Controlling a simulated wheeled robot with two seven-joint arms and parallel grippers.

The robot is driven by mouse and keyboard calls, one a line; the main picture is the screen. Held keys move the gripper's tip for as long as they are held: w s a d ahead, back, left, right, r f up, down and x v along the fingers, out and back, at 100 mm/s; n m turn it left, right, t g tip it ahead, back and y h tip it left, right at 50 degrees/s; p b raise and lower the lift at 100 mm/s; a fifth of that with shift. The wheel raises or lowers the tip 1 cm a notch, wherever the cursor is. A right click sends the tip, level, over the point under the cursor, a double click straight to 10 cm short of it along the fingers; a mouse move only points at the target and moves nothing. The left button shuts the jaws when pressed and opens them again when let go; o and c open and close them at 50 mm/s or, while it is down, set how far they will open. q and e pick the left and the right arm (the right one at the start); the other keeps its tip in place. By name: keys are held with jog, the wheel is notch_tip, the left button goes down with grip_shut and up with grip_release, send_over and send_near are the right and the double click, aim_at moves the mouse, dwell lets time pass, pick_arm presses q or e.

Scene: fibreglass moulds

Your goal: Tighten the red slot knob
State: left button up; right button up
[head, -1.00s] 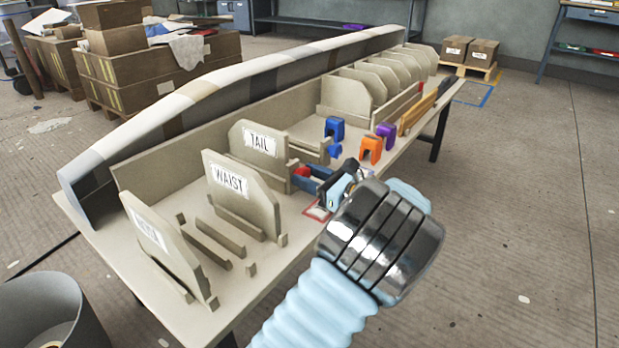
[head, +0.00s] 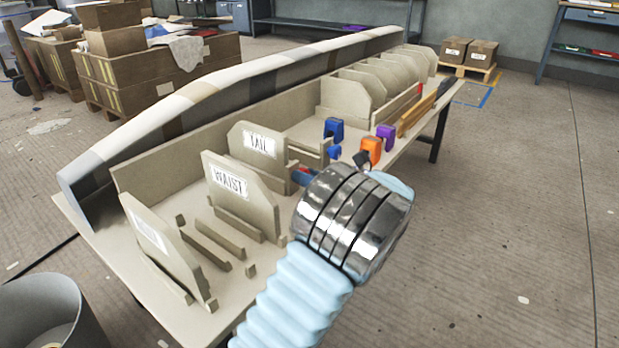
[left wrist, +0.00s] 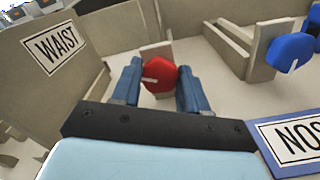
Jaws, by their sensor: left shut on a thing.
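The red slot knob (left wrist: 161,76) is in the left wrist view, between the two blue fingers of my left gripper (left wrist: 158,88). The fingers are shut on its sides. A white mark on its face points left and slightly down. Behind it stands a small beige upright plate (left wrist: 156,50). In the head view my silver wrist hides most of the gripper, and only a bit of red and blue shows by the TAIL panel (head: 258,143). My right gripper is not in view.
A blue knob (left wrist: 292,50) on a beige bracket is to the right. The WAIST panel (head: 231,190) stands close on the left. Blue (head: 334,130), orange (head: 370,150) and purple (head: 385,136) clamp-like pieces stand along the table edge. A NOSE card (left wrist: 296,141) lies near the gripper.

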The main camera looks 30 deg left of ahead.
pick_arm(q)
jog(key=o, duration=1.1)
jog(key=shift+c, duration=0.2)
jog(key=shift+d, duration=0.15)
jog(key=s+d, duration=0.1)
jog(key=d, duration=1.2)
jog(key=shift+d+p, duration=0.3)
jog(key=shift+p, duration=0.1)
